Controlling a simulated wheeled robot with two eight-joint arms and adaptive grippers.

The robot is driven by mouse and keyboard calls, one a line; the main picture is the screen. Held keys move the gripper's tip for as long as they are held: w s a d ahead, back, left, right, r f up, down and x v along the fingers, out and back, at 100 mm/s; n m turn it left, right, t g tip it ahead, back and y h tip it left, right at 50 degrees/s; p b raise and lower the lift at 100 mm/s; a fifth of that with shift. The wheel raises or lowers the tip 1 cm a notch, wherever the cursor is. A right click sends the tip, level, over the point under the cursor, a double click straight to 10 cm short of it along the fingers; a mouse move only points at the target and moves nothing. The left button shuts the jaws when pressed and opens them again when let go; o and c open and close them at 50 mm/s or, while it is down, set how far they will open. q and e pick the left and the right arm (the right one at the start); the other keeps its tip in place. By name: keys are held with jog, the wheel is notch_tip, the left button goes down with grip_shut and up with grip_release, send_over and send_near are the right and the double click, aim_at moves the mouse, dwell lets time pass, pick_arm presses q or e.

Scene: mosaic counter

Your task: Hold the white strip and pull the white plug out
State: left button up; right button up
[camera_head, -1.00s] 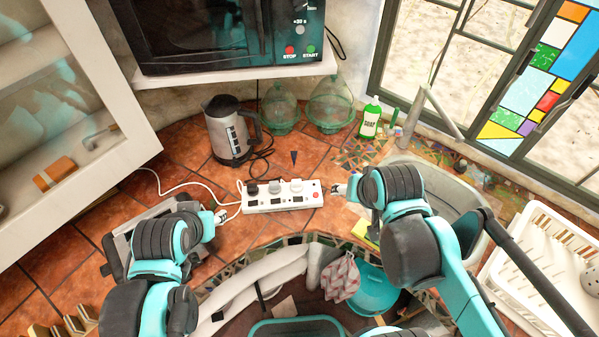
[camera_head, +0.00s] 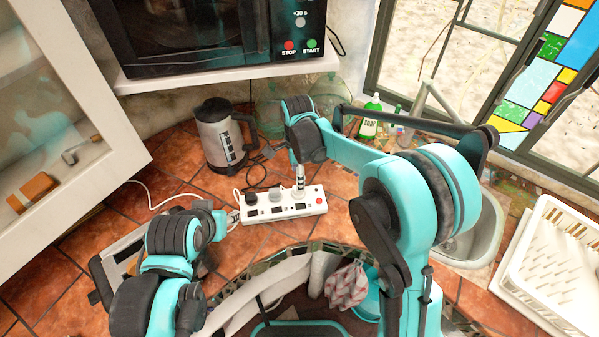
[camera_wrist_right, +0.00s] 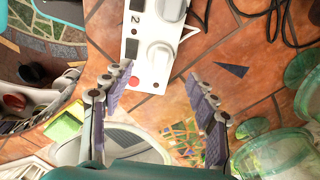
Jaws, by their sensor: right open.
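The white strip (camera_head: 285,213) lies on the tiled counter with several plugs in a row along it, one of them black (camera_head: 252,198). The white plug (camera_wrist_right: 158,58) sits in the socket nearest the red button (camera_wrist_right: 134,82), seen in the right wrist view. My right gripper (camera_wrist_right: 158,76) is open and empty, its spread fingers reaching toward the plug but not around it. In the head view my right gripper (camera_head: 299,182) points down over that plug and partly hides it. My left gripper (camera_head: 235,217) is at the strip's left end; its grip there is too small to tell.
A kettle (camera_head: 220,138) stands behind the strip, with black cables between. Glass domes (camera_head: 268,110) and a green soap bottle (camera_head: 371,118) are at the back. A sink (camera_head: 480,235) and a white dish rack (camera_head: 560,260) are at right.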

pick_arm(q)
jog(key=shift+f+b, duration=0.6)
jog(key=shift+f, duration=0.1)
pick_arm(e)
notch_tip(320, 180, down, 7)
jog(key=shift+r, duration=0.1)
jog(key=c, duration=1.3)
pick_arm(q)
jog(key=o, duration=1.4)
jog(key=m+g, duration=0.7)
jog(key=m, duration=0.9)
send_over(245, 207)
notch_tip(245, 207, down, 8)
notch_tip(245, 207, down, 11)
jog(key=shift+f, duration=0.2)
